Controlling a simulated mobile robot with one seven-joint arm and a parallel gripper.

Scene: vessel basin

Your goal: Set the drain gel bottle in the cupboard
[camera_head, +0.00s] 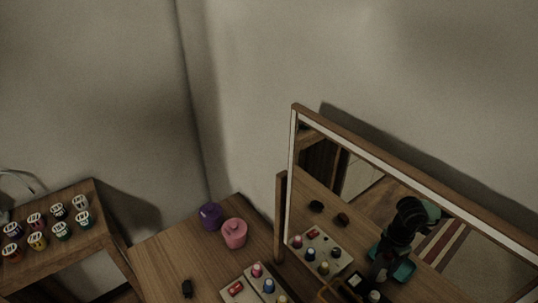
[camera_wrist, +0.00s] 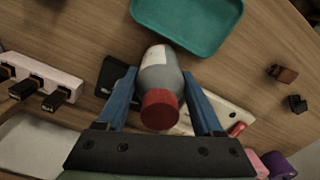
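A grey bottle (camera_wrist: 161,75) with a red cap (camera_wrist: 160,109) and a pale label shows in the wrist view. It looks like the drain gel bottle. It is between the two blue fingers of my gripper (camera_wrist: 160,72), its cap toward the camera. The fingertips are close along both sides of its body; I cannot tell whether they press on it. The head view does not show my gripper directly; a dark arm shows only in the mirror (camera_head: 290,190). I see no cupboard that I can make out for sure.
A teal tray (camera_wrist: 188,48) lies just beyond the bottle. A black item (camera_wrist: 112,75) and a pale board (camera_wrist: 225,112) are close to the fingers. A purple jar (camera_head: 210,217) and a pink jar (camera_head: 234,234) stand by the wall. A side shelf (camera_head: 62,243) holds several small pots.

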